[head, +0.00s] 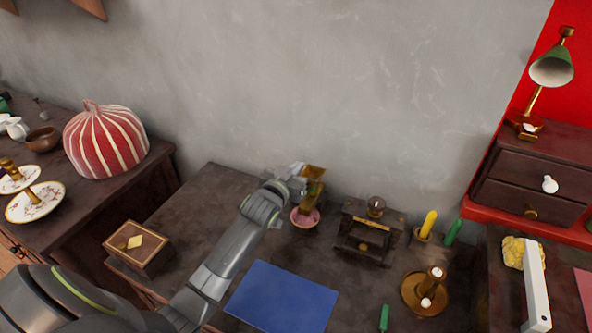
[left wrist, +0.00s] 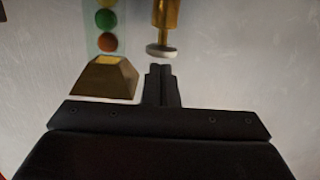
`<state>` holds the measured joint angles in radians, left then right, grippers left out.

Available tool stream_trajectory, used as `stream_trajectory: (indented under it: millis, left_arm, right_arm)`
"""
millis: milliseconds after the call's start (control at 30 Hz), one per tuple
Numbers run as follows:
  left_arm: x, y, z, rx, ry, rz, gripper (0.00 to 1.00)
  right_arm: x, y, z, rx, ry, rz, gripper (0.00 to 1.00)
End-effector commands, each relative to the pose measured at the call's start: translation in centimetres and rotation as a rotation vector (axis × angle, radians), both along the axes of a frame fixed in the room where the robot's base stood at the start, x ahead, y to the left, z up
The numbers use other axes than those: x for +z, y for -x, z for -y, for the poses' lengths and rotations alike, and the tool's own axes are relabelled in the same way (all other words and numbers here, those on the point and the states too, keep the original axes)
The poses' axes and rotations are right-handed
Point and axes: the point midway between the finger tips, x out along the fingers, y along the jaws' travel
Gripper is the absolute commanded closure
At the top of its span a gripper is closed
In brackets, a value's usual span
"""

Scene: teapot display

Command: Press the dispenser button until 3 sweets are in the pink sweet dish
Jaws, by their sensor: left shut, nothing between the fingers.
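The brass dispenser (head: 314,178) stands near the wall at the back of the middle table. The pink sweet dish (head: 305,220) sits at its foot, partly hidden by my left arm; I cannot tell what is in it. In the left wrist view the dispenser's clear tube holds green, yellow and orange-red sweets (left wrist: 106,20). A pale round button (left wrist: 162,51) is on a brass stem beside the tube. My left gripper (head: 296,172) is shut and empty beside the dispenser. Its fingertips (left wrist: 161,70) appear just below the button in that view; I cannot tell whether they touch.
A blue mat (head: 283,298) lies at the front of the table. A wooden box (head: 137,247) is left of my arm.

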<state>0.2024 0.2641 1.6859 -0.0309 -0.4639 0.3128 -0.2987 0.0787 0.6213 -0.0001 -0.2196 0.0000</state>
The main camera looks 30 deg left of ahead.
Motion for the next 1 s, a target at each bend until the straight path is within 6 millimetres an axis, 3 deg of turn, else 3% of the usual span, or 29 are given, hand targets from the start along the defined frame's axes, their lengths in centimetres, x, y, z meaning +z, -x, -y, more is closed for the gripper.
stream_trajectory:
  millis: [333,567,1000]
  left_arm:
    - [-0.2,0.0,0.0,0.0,0.0,0.0,1.0]
    - [-2.3,0.0,0.0,0.001,0.002,-0.003,1.0]
    - [-2.4,0.0,0.0,0.002,0.002,-0.006,1.0]
  right_arm:
    - [0.0,0.1,0.0,0.0,0.0,-0.002,0.64]
    - [-0.4,0.2,0.1,-0.001,0.001,-0.009,0.64]
    - [-0.3,0.0,0.2,-0.001,0.003,-0.004,0.64]
